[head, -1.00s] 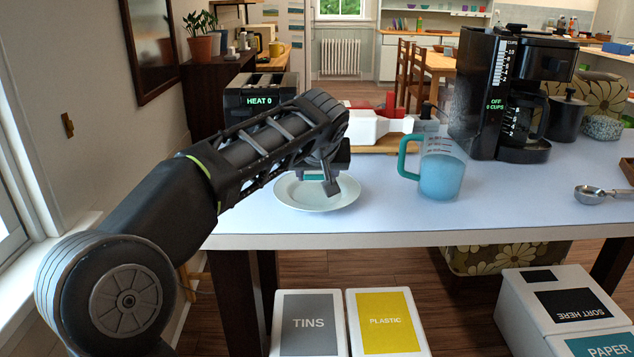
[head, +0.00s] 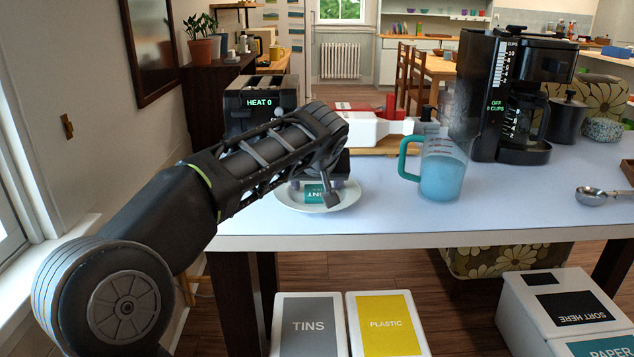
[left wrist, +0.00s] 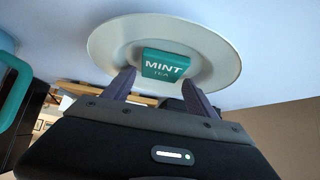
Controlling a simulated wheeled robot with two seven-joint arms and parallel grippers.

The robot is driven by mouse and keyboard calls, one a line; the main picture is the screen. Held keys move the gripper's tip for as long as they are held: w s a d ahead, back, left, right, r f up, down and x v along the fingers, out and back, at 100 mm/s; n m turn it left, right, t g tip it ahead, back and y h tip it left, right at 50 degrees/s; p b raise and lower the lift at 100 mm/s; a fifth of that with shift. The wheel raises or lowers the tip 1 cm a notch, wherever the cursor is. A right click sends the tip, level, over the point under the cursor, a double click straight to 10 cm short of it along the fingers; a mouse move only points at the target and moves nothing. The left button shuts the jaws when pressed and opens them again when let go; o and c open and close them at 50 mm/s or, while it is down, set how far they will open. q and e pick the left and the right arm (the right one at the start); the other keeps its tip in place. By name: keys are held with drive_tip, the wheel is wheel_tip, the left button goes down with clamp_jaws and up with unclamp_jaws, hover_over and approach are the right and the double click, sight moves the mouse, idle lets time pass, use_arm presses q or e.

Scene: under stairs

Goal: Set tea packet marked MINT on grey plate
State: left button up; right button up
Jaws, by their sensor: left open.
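The teal tea packet marked MINT (head: 315,193) lies on the pale grey plate (head: 345,201), partly hidden behind my left gripper in the head view. In the left wrist view the packet (left wrist: 165,64) shows whole within the round plate (left wrist: 108,42), its label readable. My left gripper (head: 311,191) is open over the plate. Its two fingers (left wrist: 159,80) stand apart in the wrist view, with the packet just beyond their tips and nothing held between them. My right gripper is not in view.
A measuring jug with blue contents (head: 441,172) stands right of the plate. A black coffee maker (head: 487,95) is behind it, and a toaster (head: 259,104) is at the back left. A metal scoop (head: 592,196) lies at the right. The table front between plate and scoop is clear.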

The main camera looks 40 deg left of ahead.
use_arm(q)
drive_tip(key=shift+r, duration=0.2)
drive_tip(key=p+v, duration=0.1)
drive_tip(key=v, duration=1.1)
drive_tip(key=shift+p, duration=0.35)
drive_tip(key=shift+w+f, duration=0.1)
